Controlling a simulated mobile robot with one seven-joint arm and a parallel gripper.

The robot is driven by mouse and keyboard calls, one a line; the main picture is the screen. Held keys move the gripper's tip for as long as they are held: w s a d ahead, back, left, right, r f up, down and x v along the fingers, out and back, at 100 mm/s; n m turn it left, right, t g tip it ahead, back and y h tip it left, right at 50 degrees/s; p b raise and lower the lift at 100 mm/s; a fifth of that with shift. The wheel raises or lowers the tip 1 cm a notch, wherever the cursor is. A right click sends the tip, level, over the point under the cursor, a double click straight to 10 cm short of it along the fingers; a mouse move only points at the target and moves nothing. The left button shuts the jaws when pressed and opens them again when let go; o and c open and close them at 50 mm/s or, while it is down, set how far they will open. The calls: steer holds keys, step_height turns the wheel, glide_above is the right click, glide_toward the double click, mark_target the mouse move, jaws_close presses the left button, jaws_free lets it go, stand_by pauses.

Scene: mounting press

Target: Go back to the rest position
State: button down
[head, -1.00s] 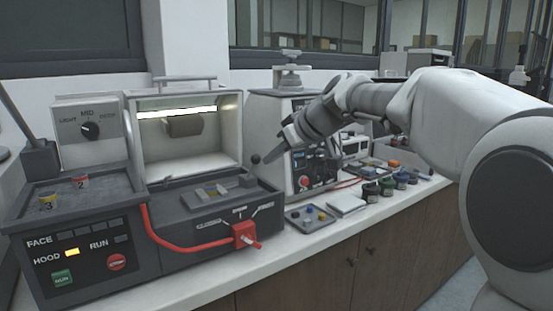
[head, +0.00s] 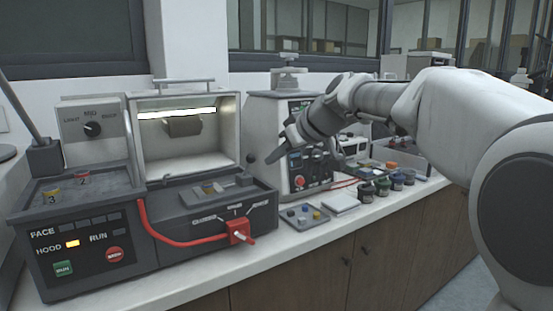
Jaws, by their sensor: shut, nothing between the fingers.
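My gripper (head: 272,157) hangs at the end of my arm, which reaches in from the right. It is shut and empty, in the air in front of the mounting press (head: 268,115) and to the right of the lit hood (head: 222,160). Its fingers point down and left, and it touches nothing that I can make out. The hooded machine (head: 85,225) stands at the left with its hood open toward me. Its HOOD lamp (head: 72,244) glows amber.
A red lever (head: 240,232) sticks out at the machine's front right. A small tray of samples (head: 304,217), a white pad (head: 340,204) and several jars (head: 383,187) stand on the counter (head: 270,252). The air above the counter front is free.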

steer(key=s+d+f+m+g+h, duration=0.1)
steer(key=s+d+f+m+h, duration=0.15)
steer(key=s+d+f, duration=0.6)
steer(key=s+d+f+m+h, duration=0.2)
steer(key=s+f+m, duration=0.15)
steer(key=s, duration=1.05)
steer(key=s+d+f+m+g+h, duration=0.1)
steer(key=s+d+f+m+h, duration=0.3)
steer(key=s, duration=0.7)
step_height(320, 180, up, 24)
steer(key=y+p, duration=0.1)
steer(key=p, duration=2.4)
steer(key=shift+d+n, duration=0.3)
steer(key=shift+n, duration=0.1)
